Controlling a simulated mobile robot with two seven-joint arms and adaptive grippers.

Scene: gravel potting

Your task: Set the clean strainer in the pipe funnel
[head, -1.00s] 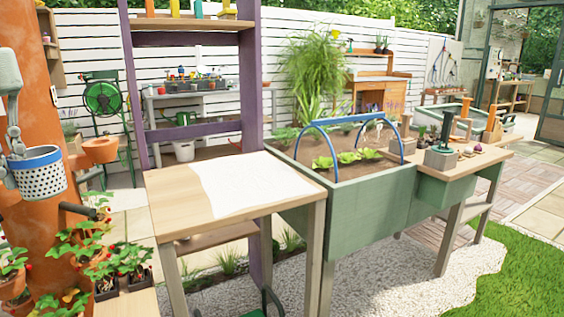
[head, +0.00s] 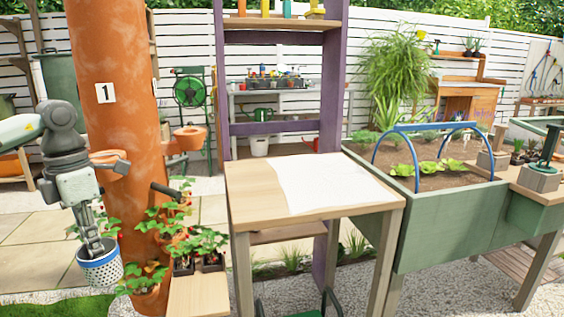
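The strainer (head: 100,270) is a white perforated basket with a blue rim. It hangs upright at the lower left, left of the orange pipe (head: 120,130) marked 1. My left gripper (head: 97,246) points down and is shut on the strainer at its rim. Two terracotta funnel-like cups stick out from the pipe: one on the right side (head: 188,138), one on the left (head: 104,156), partly hidden by my arm. I cannot tell which is the pipe funnel. The strainer is apart from both and appears lower in the picture. My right gripper is out of view.
Strawberry plants (head: 190,243) grow around the pipe's lower part, close to the strainer. A dark spout (head: 166,191) juts from the pipe. A wooden table (head: 250,192) with a white sheet stands to the right. Paving left of the pipe is open.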

